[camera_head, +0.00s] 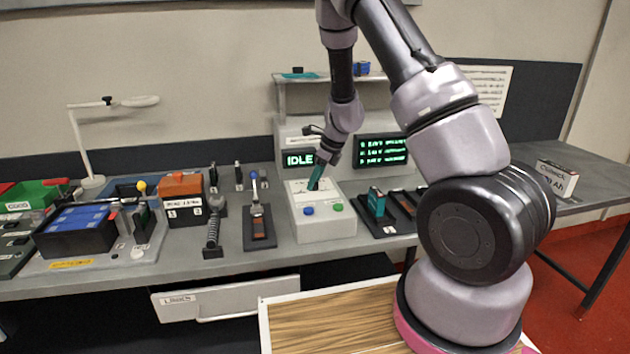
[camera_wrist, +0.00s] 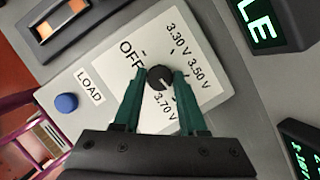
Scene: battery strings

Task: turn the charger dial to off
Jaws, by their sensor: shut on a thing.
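The charger (camera_head: 322,226) is a pale box on the bench with a blue button (camera_head: 308,211) and a green button (camera_head: 338,207). Its black dial (camera_wrist: 158,78) shows in the wrist view, on a white plate marked OFF, 3.30 V, 3.50 V and 3.70 V. A pale mark on the dial seems to face the 3.70 V side, away from OFF, but it is small. My gripper (camera_wrist: 160,75) has its teal fingers on either side of the dial, shut on it. In the head view my gripper (camera_head: 317,178) comes down on the charger's top and hides the dial.
A screen reading IDLE (camera_head: 299,160) stands behind the charger, with another green-text display (camera_head: 382,151) right of it. A dark stand with a lever (camera_head: 258,225) is left of the charger. A teal block (camera_head: 376,202) stands in a dark tray to the right.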

